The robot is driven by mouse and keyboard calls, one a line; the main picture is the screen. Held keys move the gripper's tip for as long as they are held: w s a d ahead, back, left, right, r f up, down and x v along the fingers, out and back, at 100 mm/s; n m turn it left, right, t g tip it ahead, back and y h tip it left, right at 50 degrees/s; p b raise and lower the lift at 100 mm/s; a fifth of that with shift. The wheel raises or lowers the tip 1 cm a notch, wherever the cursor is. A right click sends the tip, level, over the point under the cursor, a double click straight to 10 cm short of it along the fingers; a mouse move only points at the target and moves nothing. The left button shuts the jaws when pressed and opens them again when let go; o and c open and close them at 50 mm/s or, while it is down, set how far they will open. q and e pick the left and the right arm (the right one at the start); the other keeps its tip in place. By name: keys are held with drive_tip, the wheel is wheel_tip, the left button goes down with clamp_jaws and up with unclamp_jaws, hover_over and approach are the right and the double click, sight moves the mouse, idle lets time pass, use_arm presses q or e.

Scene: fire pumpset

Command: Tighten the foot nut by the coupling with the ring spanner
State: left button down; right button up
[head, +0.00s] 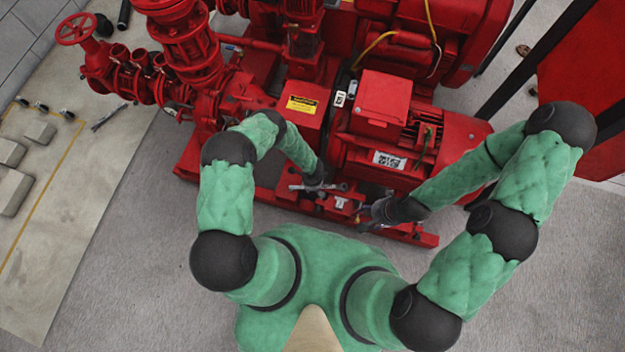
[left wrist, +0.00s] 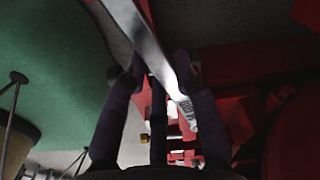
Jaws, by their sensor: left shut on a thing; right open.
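My left gripper (head: 317,183) is at the front edge of the red pumpset, at the near left foot of the motor. It is shut on the ring spanner (head: 339,187), a slim silver bar. In the left wrist view the spanner (left wrist: 150,45) runs from the top down to the right between the dark fingers (left wrist: 158,72). Its lower end lies over red parts; whether it sits on a nut I cannot tell. A small brass-coloured fitting (left wrist: 145,138) shows below. The foot nut is not clearly seen. My right gripper (head: 376,212) is open, to the right of the spanner.
The red motor (head: 375,150) stands behind the grippers, with a red guard (head: 302,104) bearing a yellow label to its left. The base rail (head: 425,240) runs along the front. Pipes and a handwheel (head: 75,29) are at the far left. Grey floor (head: 120,260) is clear.

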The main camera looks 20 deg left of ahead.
use_arm(q)
drive_tip(key=shift+r, duration=0.1)
use_arm(e)
drive_tip(key=shift+r, duration=0.1)
use_arm(q)
drive_tip(key=shift+r+p, duration=1.9)
drive_tip(key=shift+r, duration=0.6)
use_arm(e)
wheel_tip(320, 180, up, 4)
drive_tip(key=shift+f, duration=0.2)
drive_tip(key=shift+d, duration=0.1)
